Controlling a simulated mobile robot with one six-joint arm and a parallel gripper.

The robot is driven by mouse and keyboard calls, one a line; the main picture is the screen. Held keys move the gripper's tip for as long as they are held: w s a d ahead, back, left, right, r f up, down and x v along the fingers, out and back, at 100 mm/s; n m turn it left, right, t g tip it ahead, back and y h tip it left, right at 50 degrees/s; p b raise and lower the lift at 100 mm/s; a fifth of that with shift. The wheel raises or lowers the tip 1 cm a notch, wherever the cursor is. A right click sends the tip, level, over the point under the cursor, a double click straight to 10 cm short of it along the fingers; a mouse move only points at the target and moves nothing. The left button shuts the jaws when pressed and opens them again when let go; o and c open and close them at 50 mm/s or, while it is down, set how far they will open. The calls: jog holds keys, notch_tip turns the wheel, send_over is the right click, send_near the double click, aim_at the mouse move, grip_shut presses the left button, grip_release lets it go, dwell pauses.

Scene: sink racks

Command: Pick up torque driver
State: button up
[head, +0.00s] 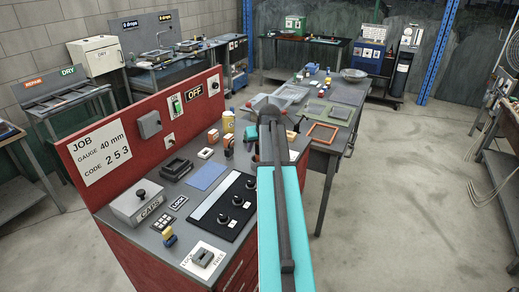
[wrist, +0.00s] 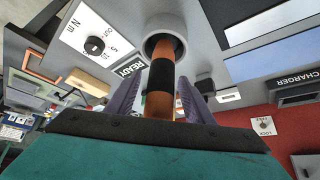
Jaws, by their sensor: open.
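An orange handle with a black band, which looks like the torque driver (wrist: 161,76), stands with one end in a round pale holder (wrist: 165,20) in the wrist view. A READY label sits beside the holder. My gripper (wrist: 160,92) is open, with one purple finger on each side of the handle and small gaps between. In the head view my teal arm reaches over the bench, with my gripper (head: 268,112) at its far end. The driver cannot be made out there, as my arm covers that spot.
A red back panel (head: 125,142) rises at left. A second table (head: 335,130) adjoins behind. Floor at right is clear.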

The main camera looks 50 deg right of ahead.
jog(key=shift+w+d+f, duration=0.2)
jog(key=shift+w+f, duration=0.05)
jog(key=shift+f, duration=0.2)
dwell(0.3)
grip_shut()
